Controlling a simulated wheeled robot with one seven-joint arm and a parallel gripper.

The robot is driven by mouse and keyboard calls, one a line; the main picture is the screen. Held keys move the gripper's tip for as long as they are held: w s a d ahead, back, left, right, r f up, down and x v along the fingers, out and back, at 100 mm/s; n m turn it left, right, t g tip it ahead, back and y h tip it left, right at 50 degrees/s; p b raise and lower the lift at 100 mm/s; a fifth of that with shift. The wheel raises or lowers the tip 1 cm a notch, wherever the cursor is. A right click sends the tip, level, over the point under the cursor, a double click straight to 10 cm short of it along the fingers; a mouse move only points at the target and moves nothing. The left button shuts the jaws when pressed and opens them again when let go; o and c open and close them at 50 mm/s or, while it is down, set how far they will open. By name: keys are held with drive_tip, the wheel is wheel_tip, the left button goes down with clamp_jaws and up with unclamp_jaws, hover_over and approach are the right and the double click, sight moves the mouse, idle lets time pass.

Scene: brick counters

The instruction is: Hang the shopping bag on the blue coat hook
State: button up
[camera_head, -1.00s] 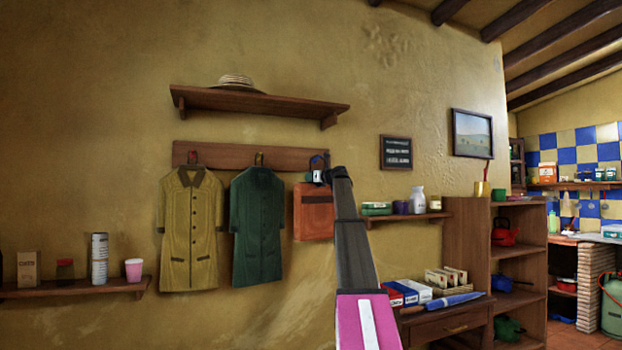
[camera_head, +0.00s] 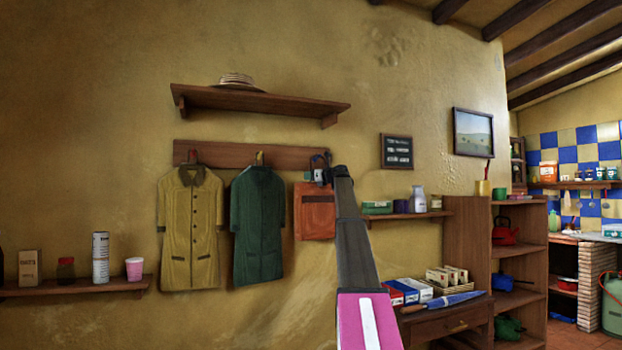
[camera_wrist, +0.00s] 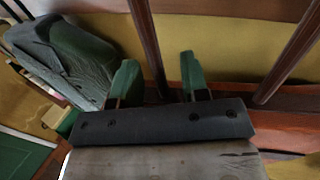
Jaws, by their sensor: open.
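The orange-brown shopping bag (camera_head: 315,213) hangs upright below the right end of the wooden hook rail (camera_head: 225,154). My gripper (camera_head: 320,172) is at the bag's top, close to the rail end. In the wrist view, its green fingers (camera_wrist: 158,80) are apart. One brown bag strap (camera_wrist: 147,40) shows between them, and another (camera_wrist: 292,55) is to the right. The bag's reddish top edge (camera_wrist: 290,122) lies beyond the fingers. A small blue piece, apparently the blue hook (camera_head: 319,158), shows just above my gripper. I cannot tell whether the straps are over it.
A green coat (camera_head: 257,225) hangs just left of the bag, with a mustard coat (camera_head: 190,230) farther left. A shelf with a straw hat (camera_head: 237,79) is above. A small shelf (camera_head: 408,216) with jars and a desk (camera_head: 450,320) are to the right.

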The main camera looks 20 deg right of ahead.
drive_tip(key=v, duration=1.1)
drive_tip(key=s+a+f+n+g+h, duration=0.1)
drive_tip(key=s+a+f+n+g, duration=0.45)
drive_tip(key=f, duration=1.15)
drive_tip(key=a+f+n+h, duration=0.1)
drive_tip(key=a+f+n, duration=0.2)
drive_tip(key=a+f, duration=0.95)
drive_tip(key=s+a+f+n+g+h, duration=0.1)
drive_tip(key=s+a+f+n+g, duration=0.2)
drive_tip(key=f, duration=1.7)
drive_tip(key=s+a+f+n+g+h, duration=0.1)
drive_tip(key=s+a+f+n+g, duration=0.1)
drive_tip(key=s+a+f+n, duration=0.5)
drive_tip(key=s+a+f+n+g+h, duration=0.1)
drive_tip(key=s+a+f+n, duration=0.1)
drive_tip(key=s+f, duration=0.9)
drive_tip(key=s+a+f+n+g+h, duration=0.2)
drive_tip(key=s+f+n, duration=0.3)
drive_tip(key=s+f, duration=0.2)
drive_tip(key=s+a+f+n+g+h, duration=0.1)
drive_tip(key=s+f+n, duration=0.3)
drive_tip(key=s+f, duration=0.4)
drive_tip(key=s+a+g, duration=0.1)
drive_tip(key=s, duration=0.2)
drive_tip(key=shift+s+n+h, duration=0.35)
drive_tip(key=shift+h, duration=0.05)
drive_tip(key=shift+a+f, duration=0.1)
